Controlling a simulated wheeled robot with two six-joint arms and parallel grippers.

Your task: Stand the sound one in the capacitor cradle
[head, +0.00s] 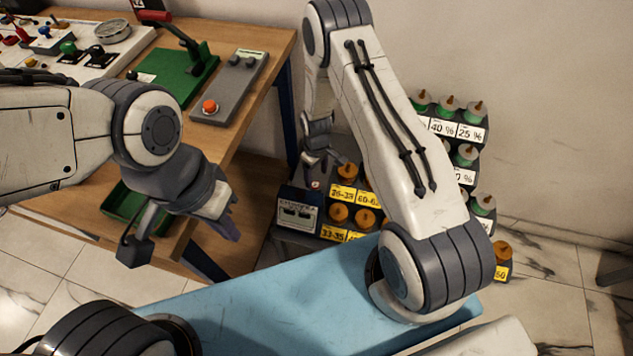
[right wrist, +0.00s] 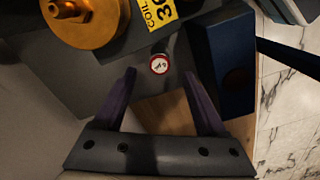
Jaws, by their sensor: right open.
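My right gripper (head: 315,172) points down by the rack of orange-topped items and is open; its two purple fingers (right wrist: 162,80) show in the right wrist view. A small round red-and-white face (right wrist: 160,65) lies just beyond and between the fingertips, not gripped; it also shows in the head view (head: 315,185). I cannot tell whether it is a capacitor. A dark box with a pale label (head: 298,212) stands just below my right gripper; its lettering is unreadable. My left gripper (head: 229,223) hangs beside the table edge, its opening unclear. I cannot identify the capacitor cradle.
Orange-topped items with yellow labels (head: 338,214) and green-topped items with white labels (head: 447,105) stand in stepped rows. The wooden table (head: 270,45) holds a green press (head: 185,75), a grey box with an orange button (head: 230,88) and a control panel (head: 100,62).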

